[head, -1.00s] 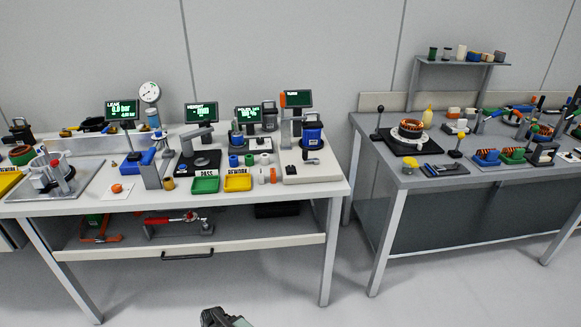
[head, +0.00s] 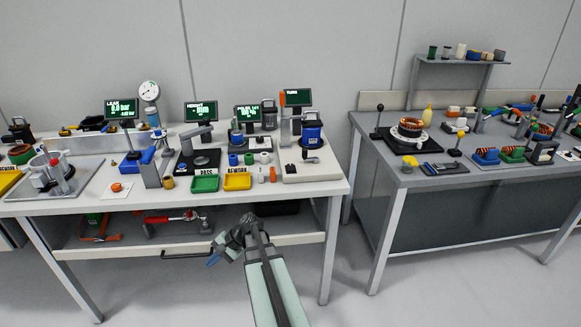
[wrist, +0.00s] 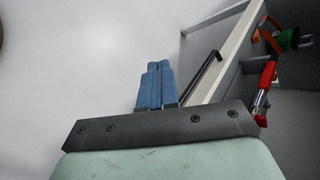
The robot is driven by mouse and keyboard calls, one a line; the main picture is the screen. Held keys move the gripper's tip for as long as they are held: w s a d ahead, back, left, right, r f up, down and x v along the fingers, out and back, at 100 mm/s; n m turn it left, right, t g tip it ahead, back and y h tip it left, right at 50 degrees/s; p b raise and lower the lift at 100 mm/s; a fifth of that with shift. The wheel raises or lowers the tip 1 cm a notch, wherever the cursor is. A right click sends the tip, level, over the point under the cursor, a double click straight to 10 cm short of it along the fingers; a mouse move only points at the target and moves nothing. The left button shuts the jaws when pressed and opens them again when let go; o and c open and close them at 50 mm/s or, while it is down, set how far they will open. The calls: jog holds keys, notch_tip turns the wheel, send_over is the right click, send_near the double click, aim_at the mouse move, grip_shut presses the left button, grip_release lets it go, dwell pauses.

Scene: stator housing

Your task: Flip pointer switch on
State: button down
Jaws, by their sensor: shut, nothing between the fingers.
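My gripper (head: 213,261) is in front of the left bench, below its top and near the drawer handle (head: 187,254). In the wrist view my gripper (wrist: 154,85) shows its two blue fingers side by side, shut and empty. It touches nothing that I can see. I cannot pick out the pointer switch for certain. A small dark part (head: 311,158) sits on the front of the white base of the station with the blue housing (head: 312,136), at the right end of the left bench. It is too small to tell its kind or setting.
The left bench top (head: 330,187) carries a green tray (head: 205,184), a yellow tray (head: 237,182), gauges and screens. A shelf below holds a red tool (head: 170,217). A second bench (head: 390,183) stands at the right, with a floor gap (head: 345,250) between.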

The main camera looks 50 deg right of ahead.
jog(key=w+d+r+m+t, duration=0.2)
jog(key=d+r+t, duration=0.1)
jog(key=d+r, duration=0.7)
notch_tip(320, 180, up, 22)
jog(key=r+m+t+h, duration=0.1)
jog(key=m+t+h, duration=0.3)
jog(key=m+h, duration=0.6)
send_over(293, 168)
jog(key=s+a, duration=0.3)
jog(key=shift+w+d+f, duration=0.1)
jog(key=shift+w+f, duration=0.1)
jog(key=shift+f, duration=0.05)
jog(key=shift+w+d+f, duration=0.4)
jog(key=shift+f, duration=0.95)
jog(key=shift+w+d+f, duration=0.35)
jog(key=shift+f, duration=1.05)
jog(key=shift+w+d+f, duration=0.4)
jog(key=shift+f, duration=0.95)
jog(key=shift+f, duration=0.1)
jog(key=shift+w+d+f, duration=0.1)
jog(key=shift+w+f, duration=0.05)
jog(key=shift+f, duration=0.1)
